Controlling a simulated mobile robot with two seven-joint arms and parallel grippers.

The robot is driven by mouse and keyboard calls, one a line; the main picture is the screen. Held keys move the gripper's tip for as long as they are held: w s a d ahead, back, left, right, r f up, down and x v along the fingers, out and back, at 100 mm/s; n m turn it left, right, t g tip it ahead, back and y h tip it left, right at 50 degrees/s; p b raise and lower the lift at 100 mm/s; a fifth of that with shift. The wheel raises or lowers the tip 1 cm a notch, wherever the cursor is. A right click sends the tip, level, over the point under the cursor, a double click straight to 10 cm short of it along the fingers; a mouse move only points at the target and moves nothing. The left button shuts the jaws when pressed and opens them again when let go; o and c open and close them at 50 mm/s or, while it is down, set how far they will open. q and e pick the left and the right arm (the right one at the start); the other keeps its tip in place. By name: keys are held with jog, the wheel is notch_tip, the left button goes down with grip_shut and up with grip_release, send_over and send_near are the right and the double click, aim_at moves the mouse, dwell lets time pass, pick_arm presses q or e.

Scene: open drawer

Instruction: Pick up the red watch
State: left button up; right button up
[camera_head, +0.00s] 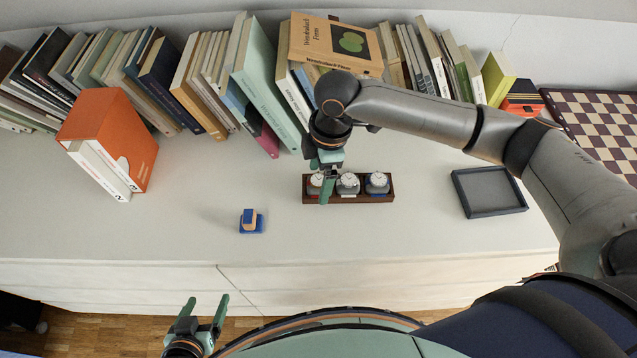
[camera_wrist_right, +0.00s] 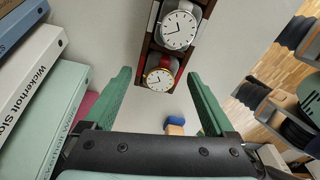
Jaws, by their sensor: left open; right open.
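The red watch (camera_wrist_right: 160,78), with a white dial, gold rim and red strap, sits in the end slot of a dark wooden watch box (camera_head: 347,198). In the head view it is the leftmost watch (camera_head: 316,181), partly hidden by my right gripper (camera_head: 325,187). My right gripper is open above that end of the box. In the right wrist view, the red watch shows between its two green fingertips (camera_wrist_right: 159,75), with no visible contact. My left gripper (camera_head: 206,301) is open and empty in front of the dresser, at the bottom left.
Two other watches, a middle one (camera_head: 348,181) and a right one (camera_head: 377,181), share the box. A blue stamp-like object (camera_head: 251,222) stands left of it, an empty dark tray (camera_head: 488,192) right. Books (camera_head: 265,85) line the back. The front strip is clear.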

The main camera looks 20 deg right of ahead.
grip_shut()
dwell(0.6)
jog(key=shift+r, duration=0.2)
